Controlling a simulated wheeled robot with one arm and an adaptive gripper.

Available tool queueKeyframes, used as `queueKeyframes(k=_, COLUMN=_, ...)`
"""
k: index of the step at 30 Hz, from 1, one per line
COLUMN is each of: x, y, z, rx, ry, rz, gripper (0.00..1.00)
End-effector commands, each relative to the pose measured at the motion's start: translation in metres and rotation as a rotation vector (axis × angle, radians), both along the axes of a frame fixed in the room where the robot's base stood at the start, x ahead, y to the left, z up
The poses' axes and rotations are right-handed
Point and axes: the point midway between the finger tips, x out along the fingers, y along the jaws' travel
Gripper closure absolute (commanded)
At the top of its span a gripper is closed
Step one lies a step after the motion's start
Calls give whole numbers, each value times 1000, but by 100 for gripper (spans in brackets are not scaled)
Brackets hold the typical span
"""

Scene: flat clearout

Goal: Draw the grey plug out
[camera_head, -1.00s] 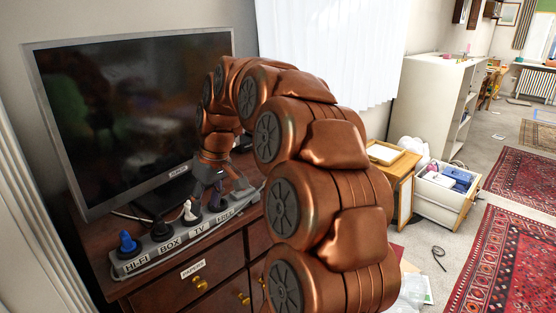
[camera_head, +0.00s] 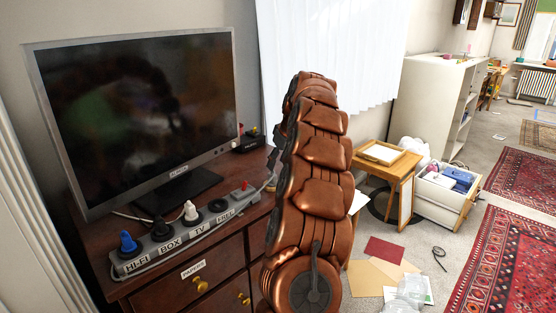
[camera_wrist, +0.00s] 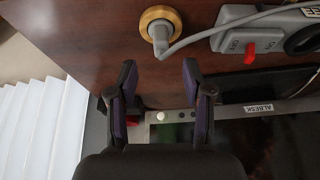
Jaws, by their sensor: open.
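In the head view my arm hides the gripper and this piece. The grey power strip (camera_head: 178,238) holds a blue plug (camera_head: 128,242), a white plug (camera_head: 190,212) and black fittings, with a red switch at its right end; the switch also shows in the wrist view (camera_wrist: 250,52).
A television (camera_head: 140,115) stands behind the strip on the drawer cabinet (camera_head: 190,285). A small black box (camera_head: 250,141) is beside it, near the white curtain (camera_head: 330,50). Right of my arm are a small wooden table (camera_head: 398,172) and papers on the floor.

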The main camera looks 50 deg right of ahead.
Motion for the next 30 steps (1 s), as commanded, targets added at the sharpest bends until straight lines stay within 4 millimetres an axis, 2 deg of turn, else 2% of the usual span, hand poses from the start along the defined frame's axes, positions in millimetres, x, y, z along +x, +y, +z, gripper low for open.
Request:
queueKeyframes(k=5, x=6, y=1, z=-14, rx=2, ry=2, rz=1, gripper=50)
queueKeyframes(k=12, x=18, y=2, z=-46, rx=6, ry=6, rz=2, gripper=50)
queueKeyframes(k=18, x=26, y=0, z=-64, rx=2, ry=3, rz=1, gripper=50)
queueKeyframes(k=27, x=28, y=1, z=-67, rx=2, ry=1, rz=1, gripper=50)
queueKeyframes(k=30, x=28, y=0, z=-67, rx=2, ry=1, rz=1, gripper=60)
